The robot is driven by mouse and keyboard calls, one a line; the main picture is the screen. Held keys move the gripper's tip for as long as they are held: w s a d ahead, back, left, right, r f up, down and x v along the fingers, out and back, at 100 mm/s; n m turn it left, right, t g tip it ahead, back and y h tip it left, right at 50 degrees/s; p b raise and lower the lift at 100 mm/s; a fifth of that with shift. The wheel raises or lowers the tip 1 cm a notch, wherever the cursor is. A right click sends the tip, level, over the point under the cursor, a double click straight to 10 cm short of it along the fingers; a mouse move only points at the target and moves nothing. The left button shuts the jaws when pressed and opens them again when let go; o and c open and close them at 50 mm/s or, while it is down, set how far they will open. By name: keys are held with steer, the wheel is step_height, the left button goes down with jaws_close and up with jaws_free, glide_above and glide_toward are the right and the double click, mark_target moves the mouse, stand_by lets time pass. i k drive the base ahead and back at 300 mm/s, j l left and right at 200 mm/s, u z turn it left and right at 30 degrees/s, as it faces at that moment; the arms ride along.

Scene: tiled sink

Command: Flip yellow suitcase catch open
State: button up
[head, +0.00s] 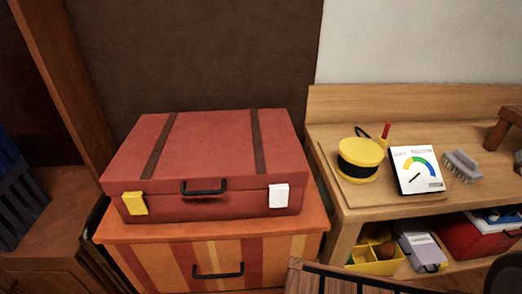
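A red suitcase (212,165) with two dark brown straps lies flat, its lid down, on an orange striped drawer cabinet in the head view. The yellow catch (134,203) is on its front face near the left corner and appears to lie against the front; its exact position is too small to tell. A white catch (279,195) is near the right front corner. A black handle (204,187) sits between the two catches. My gripper is not in view.
The cabinet (165,232) has a black drawer handle. A dark-railed wooden piece (320,280) stands at the bottom front.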

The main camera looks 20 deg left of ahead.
mark_target(134, 201)
steer(key=u, duration=1.95)
steer(key=k+j+z, duration=0.1)
steer(key=j, duration=0.2)
